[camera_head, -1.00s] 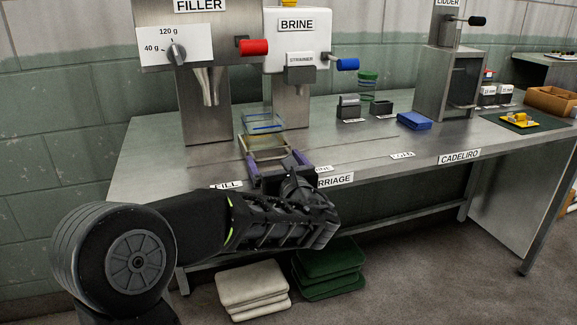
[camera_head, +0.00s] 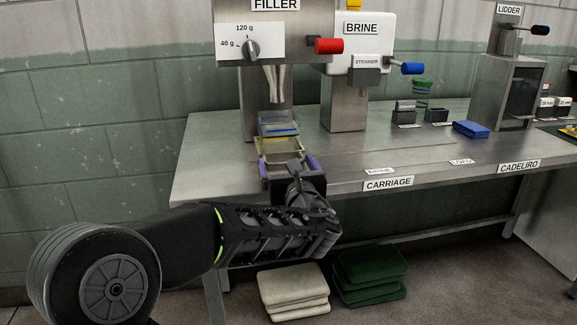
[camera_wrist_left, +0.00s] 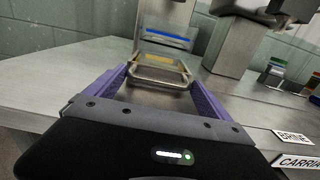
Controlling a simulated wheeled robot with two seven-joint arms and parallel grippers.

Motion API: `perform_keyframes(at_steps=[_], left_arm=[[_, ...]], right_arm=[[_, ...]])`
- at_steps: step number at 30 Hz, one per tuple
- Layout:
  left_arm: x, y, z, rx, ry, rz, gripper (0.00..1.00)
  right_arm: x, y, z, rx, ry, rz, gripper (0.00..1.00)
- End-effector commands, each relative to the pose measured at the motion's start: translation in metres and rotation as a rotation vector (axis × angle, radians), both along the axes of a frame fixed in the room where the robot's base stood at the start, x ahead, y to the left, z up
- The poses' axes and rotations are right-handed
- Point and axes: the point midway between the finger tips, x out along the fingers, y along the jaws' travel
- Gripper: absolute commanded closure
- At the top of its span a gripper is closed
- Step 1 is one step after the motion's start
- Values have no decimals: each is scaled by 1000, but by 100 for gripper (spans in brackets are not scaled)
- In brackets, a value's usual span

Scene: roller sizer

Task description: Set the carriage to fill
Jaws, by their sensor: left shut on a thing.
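The carriage (camera_head: 280,152) is a pale metal frame on the steel bench, at the bench's left part. A clear container with a blue band (camera_head: 279,126) stands at its back, below the filler's spout (camera_head: 277,85). My left gripper (camera_head: 288,162), with purple fingers, is shut on the carriage's front part. In the left wrist view the carriage frame (camera_wrist_left: 160,83) lies between the fingertips, with the clear container (camera_wrist_left: 166,42) behind it. The gripper hides the FILL label. The BRINE label (camera_head: 380,171) and LOAD label (camera_head: 460,162) lie to its right. My right gripper is not in view.
The filler has a dial (camera_head: 251,48) and a red-handled lever (camera_head: 328,46). The brine unit (camera_head: 361,45) with a blue-handled lever (camera_head: 411,68) stands to its right. The bench front between BRINE and LOAD is clear.

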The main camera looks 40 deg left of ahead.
Motion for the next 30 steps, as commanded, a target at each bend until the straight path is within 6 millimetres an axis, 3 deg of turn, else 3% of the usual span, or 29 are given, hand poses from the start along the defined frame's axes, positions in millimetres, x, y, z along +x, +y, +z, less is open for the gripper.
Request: perform_keyframes(at_steps=[2, 3, 5, 14, 30], left_arm=[[-3, 3, -1, -1, 2, 10, 80], [-3, 3, -1, 0, 3, 11, 4], [-3, 3, -1, -1, 2, 11, 0], [-6, -1, -1, -1, 2, 10, 0], [-45, -61, -1, 0, 3, 6, 0]], right_arm=[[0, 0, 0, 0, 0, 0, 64], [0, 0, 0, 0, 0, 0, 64], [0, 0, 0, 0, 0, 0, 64], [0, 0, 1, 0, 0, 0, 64], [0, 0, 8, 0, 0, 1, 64]])
